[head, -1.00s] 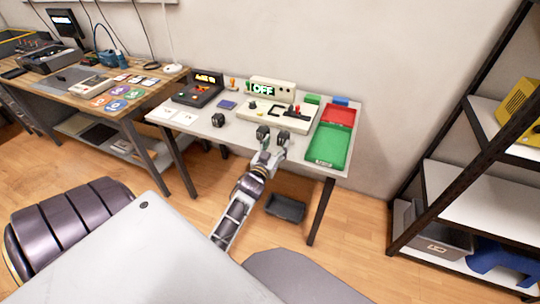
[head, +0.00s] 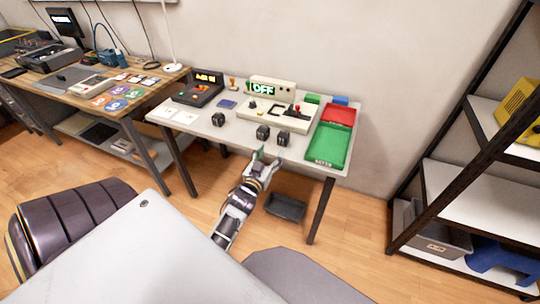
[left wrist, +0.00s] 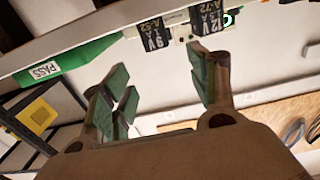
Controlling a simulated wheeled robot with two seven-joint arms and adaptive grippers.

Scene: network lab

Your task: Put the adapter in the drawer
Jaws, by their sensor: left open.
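Three small dark adapters stand on the white table: a left one (head: 218,119), a middle one (head: 263,133) and a right one (head: 284,138) near the front edge. In the left wrist view, one adapter is labelled 9V (left wrist: 155,34) and another 12V (left wrist: 207,20). My left gripper (head: 267,158) is open and empty just off the table's front edge, apart from the middle and right adapters. Its spread green-padded fingers (left wrist: 162,88) show below the two labelled adapters in the wrist view. My right gripper is out of view. I cannot make out a drawer.
A green tray (head: 327,146) and a red tray (head: 338,115) are at the table's right end. A device with an OFF display (head: 272,89) stands at the back. A dark bin (head: 285,207) is under the table. A black-framed shelf (head: 470,190) stands right.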

